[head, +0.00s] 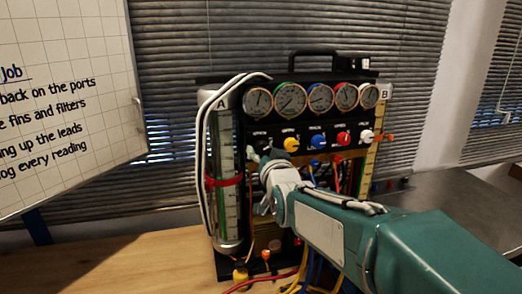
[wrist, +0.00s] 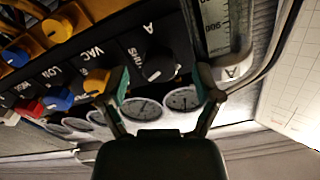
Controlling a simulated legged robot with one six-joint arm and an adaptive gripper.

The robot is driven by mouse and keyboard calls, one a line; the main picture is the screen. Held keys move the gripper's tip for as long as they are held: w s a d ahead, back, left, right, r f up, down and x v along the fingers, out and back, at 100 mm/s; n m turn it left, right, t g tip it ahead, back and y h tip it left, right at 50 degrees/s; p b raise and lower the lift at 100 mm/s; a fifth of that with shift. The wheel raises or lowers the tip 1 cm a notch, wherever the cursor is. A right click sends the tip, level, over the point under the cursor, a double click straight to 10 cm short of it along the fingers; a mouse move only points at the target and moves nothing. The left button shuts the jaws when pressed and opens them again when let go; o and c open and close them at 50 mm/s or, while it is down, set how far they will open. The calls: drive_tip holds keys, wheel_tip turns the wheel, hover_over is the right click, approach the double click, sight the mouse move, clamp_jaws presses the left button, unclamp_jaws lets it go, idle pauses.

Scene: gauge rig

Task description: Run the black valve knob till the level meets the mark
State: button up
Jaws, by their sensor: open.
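The black valve knob (wrist: 158,68) shows in the wrist view on a dark panel, below the letter A, with a pale pointer line. My gripper (wrist: 158,84) is open, its two fingers spread on either side of the knob's near edge; I cannot tell whether they touch it. In the head view my gripper (head: 264,158) is at the panel's left end and mostly hides that knob. Sight tube A (head: 228,205) stands upright at the rig's left with a graduated scale and a red band (head: 224,182) around it. The wrist view shows part of tube A (wrist: 215,22). The liquid level is unclear.
Yellow (head: 291,144), blue (head: 318,141), red (head: 344,138) and white (head: 367,135) knobs sit right of my gripper. Round gauges (head: 290,98) are above. White hoses (head: 202,150) loop beside tube A. Loose coloured leads lie below. Bench (head: 120,265) is clear at left.

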drive_tip(key=v, duration=0.9)
drive_tip(key=w+a+n, duration=0.1)
drive_tip(key=w, duration=0.2)
drive_tip(key=w+a+n, duration=0.1)
drive_tip(key=w, duration=0.3)
drive_tip(key=w+a+n, duration=0.1)
drive_tip(key=w, duration=0.3)
drive_tip(key=shift+a+r+n, duration=0.1)
drive_tip(key=shift+r+n, duration=0.1)
drive_tip(key=shift+n, duration=0.1)
clamp_jaws()
